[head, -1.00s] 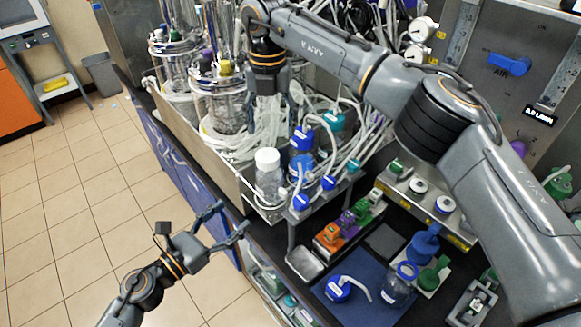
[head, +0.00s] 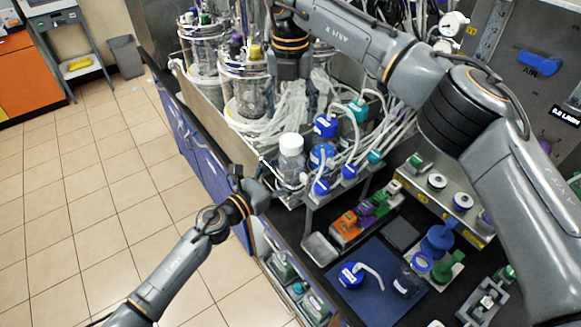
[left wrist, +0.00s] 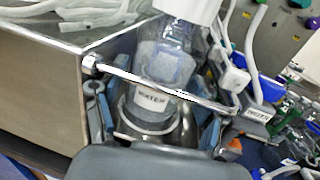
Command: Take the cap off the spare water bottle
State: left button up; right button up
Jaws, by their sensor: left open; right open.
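The water bottle is clear with a white cap (head: 291,144) and stands upright at the near corner of the raised metal tray. In the left wrist view its body (left wrist: 165,70) bears a label reading WATER; its white cap (left wrist: 190,8) is cut off by the top edge. My left gripper (head: 272,190) is open beside the bottle, low at the tray corner. In the left wrist view its fingers (left wrist: 155,108) lie either side of the bottle's lower part; contact cannot be told. My right gripper (head: 291,72) points down over the tubing behind the bottle; its fingertips are hard to make out.
A metal rail (left wrist: 150,82) crosses in front of the bottle. Blue-capped bottles (head: 322,155) with tubes stand close on its right. Glass vessels (head: 243,85) stand behind. A blue mat (head: 375,300) holds a tubed blue cap (head: 352,275) and another bottle (head: 408,284).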

aim_at(291, 140)
pick_arm(q)
jog(key=shift+w+d+f, duration=0.1)
jog(key=shift+w+d, duration=0.1)
jog(key=shift+d, duration=0.05)
pick_arm(e)
jog(key=shift+w+d+f, duration=0.1)
jog(key=shift+w+d, duration=0.1)
pick_arm(q)
jog(key=shift+a, duration=0.1)
grip_shut()
pick_arm(e)
jog(key=shift+s+a, duration=0.1)
jog(key=m, duration=1.7)
jog(key=shift+m, duration=0.4)
jog(key=shift+f, duration=3.95)
